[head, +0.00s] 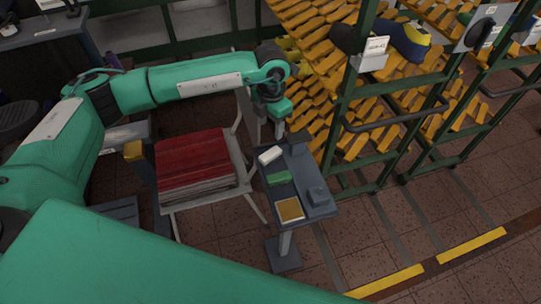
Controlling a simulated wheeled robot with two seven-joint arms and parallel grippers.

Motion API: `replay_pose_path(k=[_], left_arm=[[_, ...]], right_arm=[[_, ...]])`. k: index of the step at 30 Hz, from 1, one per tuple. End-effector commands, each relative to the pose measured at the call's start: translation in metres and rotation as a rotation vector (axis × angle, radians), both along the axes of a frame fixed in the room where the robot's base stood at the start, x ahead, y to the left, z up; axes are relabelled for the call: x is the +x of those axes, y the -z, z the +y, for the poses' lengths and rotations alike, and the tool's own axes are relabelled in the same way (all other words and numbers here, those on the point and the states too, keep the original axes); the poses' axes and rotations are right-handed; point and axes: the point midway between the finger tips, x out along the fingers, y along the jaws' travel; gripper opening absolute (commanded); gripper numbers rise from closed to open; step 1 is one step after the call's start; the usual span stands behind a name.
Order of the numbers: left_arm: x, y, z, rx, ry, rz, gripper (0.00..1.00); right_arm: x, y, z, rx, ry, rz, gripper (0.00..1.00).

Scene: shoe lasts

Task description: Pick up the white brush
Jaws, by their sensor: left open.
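A small white block-like thing (270,155), which looks like the white brush, lies at the far left part of a small grey stand (312,183). My left gripper (280,131) hangs from the end of the green arm just above and beyond the white brush, apart from it as far as I can tell. It is open and appears empty; its fingers are small and dark in the picture. My right gripper is not in view.
On the stand also lie a green block (278,177), a yellow-topped square (290,209) and a dark grey block (318,196). Green-framed racks of yellow shoe lasts (372,140) stand at right.

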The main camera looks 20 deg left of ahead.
Motion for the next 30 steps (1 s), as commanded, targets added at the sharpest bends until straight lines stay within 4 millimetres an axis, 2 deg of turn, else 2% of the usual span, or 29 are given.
replay_pose_path(k=[9, 16, 22, 26, 30], left_arm=[[-0.002, 0.059, -0.002, -0.004, 0.002, 0.005, 0.53], [-0.003, 0.076, -0.002, -0.006, 0.003, 0.004, 0.53], [-0.009, 0.1, -0.002, -0.006, 0.004, 0.006, 0.53], [-0.009, 0.119, -0.002, -0.006, 0.002, 0.004, 0.53], [-0.008, 0.126, -0.002, -0.006, 0.003, 0.003, 0.53]], right_arm=[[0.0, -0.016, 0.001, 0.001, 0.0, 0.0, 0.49], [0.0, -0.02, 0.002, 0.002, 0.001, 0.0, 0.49], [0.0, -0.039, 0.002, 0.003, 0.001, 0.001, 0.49], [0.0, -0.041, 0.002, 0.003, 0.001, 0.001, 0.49], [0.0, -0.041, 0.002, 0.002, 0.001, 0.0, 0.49]])
